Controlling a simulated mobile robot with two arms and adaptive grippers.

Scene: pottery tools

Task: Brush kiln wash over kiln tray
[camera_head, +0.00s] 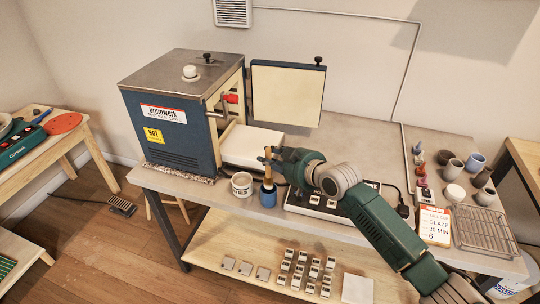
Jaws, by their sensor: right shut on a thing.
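A pale slab, apparently the kiln tray (250,147), lies flat in front of the kiln's open mouth. My right gripper (270,155) is at the slab's front right, shut on a slim wooden-handled brush (268,172). The brush is upright, with its lower end at the mouth of a small blue cup (267,198). I cannot tell whether its bristles are inside the cup. A white labelled tub (242,186), perhaps the kiln wash, stands just left of the cup; its label is too small to read. My left gripper is not in view.
The blue kiln (180,110) stands at the left, its door (287,93) open. A dark panel (318,204) lies beneath my right forearm. Small pots (453,169), a timer card (435,226) and a wire rack (484,230) occupy the right. The back middle bench (355,148) is clear.

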